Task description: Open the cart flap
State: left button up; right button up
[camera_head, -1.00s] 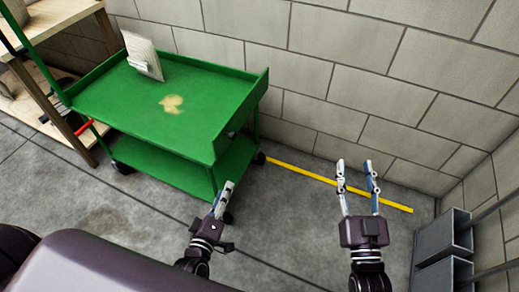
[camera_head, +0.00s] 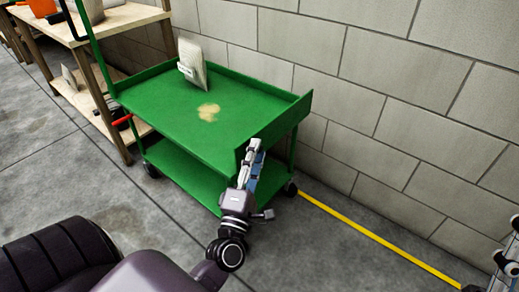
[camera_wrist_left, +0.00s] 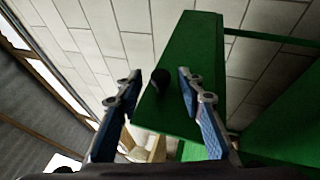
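The green cart (camera_head: 165,115) stands against the block wall in the head view. Its flap (camera_head: 282,122) is the raised panel at the cart's right end, standing up above the top shelf. My left gripper (camera_head: 254,150) is in front of the near corner of that end and overlaps it in the picture; contact cannot be told. In the left wrist view my left gripper (camera_wrist_left: 160,82) has its fingers apart, with a green panel of the cart (camera_wrist_left: 203,62) behind them. My right gripper (camera_head: 507,258) is only partly in view at the right edge.
A white packet (camera_head: 193,62) and a tan patch (camera_head: 208,111) are on the cart's top. A wooden shelf (camera_head: 113,22) stands left of the cart. A yellow floor line (camera_head: 385,240) runs right from the cart, over clear floor.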

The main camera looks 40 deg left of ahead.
pick_arm(q)
jog(key=shift+x, duration=1.1)
grip_shut()
jog(key=shift+f, duration=0.1)
